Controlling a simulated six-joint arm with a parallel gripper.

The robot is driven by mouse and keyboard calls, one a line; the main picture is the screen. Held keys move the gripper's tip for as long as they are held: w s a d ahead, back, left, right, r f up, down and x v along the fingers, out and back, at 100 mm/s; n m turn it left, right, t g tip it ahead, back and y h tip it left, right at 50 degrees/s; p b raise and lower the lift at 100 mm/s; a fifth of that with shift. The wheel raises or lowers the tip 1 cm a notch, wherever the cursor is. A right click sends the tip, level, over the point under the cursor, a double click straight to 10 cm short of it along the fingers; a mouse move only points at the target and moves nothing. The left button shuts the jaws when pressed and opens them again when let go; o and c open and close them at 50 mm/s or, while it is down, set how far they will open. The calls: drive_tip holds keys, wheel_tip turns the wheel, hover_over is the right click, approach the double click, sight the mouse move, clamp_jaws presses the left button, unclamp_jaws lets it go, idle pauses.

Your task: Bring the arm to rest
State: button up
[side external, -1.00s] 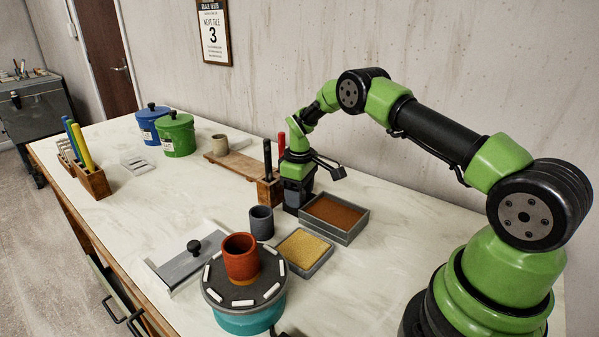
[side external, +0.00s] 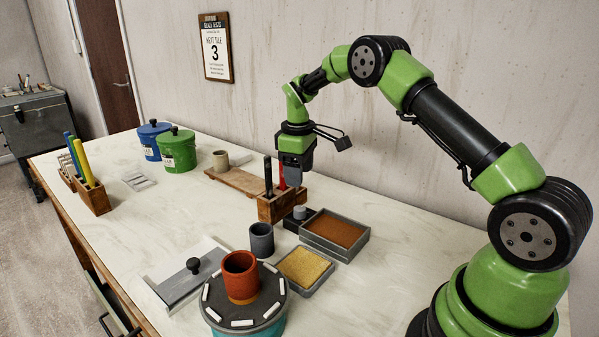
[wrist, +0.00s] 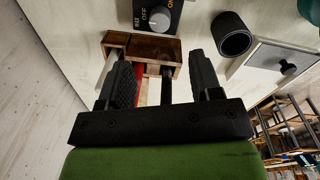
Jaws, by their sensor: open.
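My gripper (side external: 297,172) is above the wooden tool holder (side external: 281,206) and pointing down, with nothing between its fingers. In the wrist view my gripper (wrist: 160,75) has its two dark fingers spread wide apart. A small black box with a grey knob (side external: 299,212) sits just beside the holder; in the wrist view this knob (wrist: 159,18) is by the word OFF, with ON on the other side. A black-handled tool (side external: 268,176) and a red-handled tool (side external: 281,176) stand in the holder, the red one partly hidden by my gripper.
A brown-filled tray (side external: 336,231), a yellow-filled tray (side external: 305,268) and a dark cup (side external: 262,239) stand close by. A red clay cylinder (side external: 240,277) stands on a round wheel (side external: 271,309). Blue (side external: 153,139) and green (side external: 178,150) lidded tubs are at the back left. The air above is free.

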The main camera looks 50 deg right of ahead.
drive_tip(key=s+a+r+m+t, duration=0.2)
drive_tip(key=s+a+r, duration=0.3)
drive_tip(key=r, duration=0.3)
drive_tip(key=s+a+r+m+t, duration=0.2)
drive_tip(key=s+a+r, duration=0.2)
drive_tip(key=r, duration=0.5)
drive_tip(key=s+a+m+t+y, duration=0.1)
drive_tip(key=s+a, duration=0.2)
drive_tip(key=s, duration=0.5)
drive_tip(key=s+a+m+t+y, duration=0.1)
drive_tip(key=s+a+m+t, duration=0.1)
drive_tip(key=s, duration=0.7)
drive_tip(key=shift+a+r+m+y, duration=0.3)
drive_tip(key=shift+a+r, duration=0.05)
drive_tip(key=shift+a, duration=0.4)
